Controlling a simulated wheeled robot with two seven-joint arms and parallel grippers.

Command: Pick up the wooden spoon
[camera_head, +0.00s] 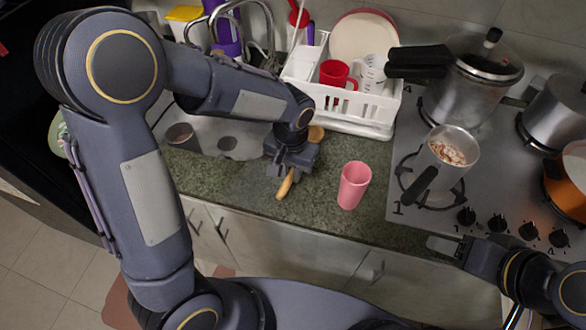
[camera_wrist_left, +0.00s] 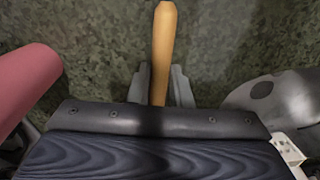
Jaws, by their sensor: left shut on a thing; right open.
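The wooden spoon (camera_head: 286,186) is at my left gripper (camera_head: 284,172), over the green stone counter between the sink and the pink cup. Its light handle sticks out toward the counter's front edge, and a rounded wooden part shows behind the gripper. In the left wrist view the spoon's handle (camera_wrist_left: 163,45) runs between the two grey fingers of my left gripper (camera_wrist_left: 162,88), which is shut on it. I cannot tell whether the spoon touches the counter. My right gripper (camera_head: 445,246) is open and empty by the counter's front edge, below the stove.
A pink cup (camera_head: 354,185) stands right of the spoon and also shows in the left wrist view (camera_wrist_left: 22,88). A white dish rack (camera_head: 350,108) is behind. A pan (camera_head: 447,150) and pots (camera_head: 466,92) stand on the stove. The sink (camera_head: 205,135) lies left.

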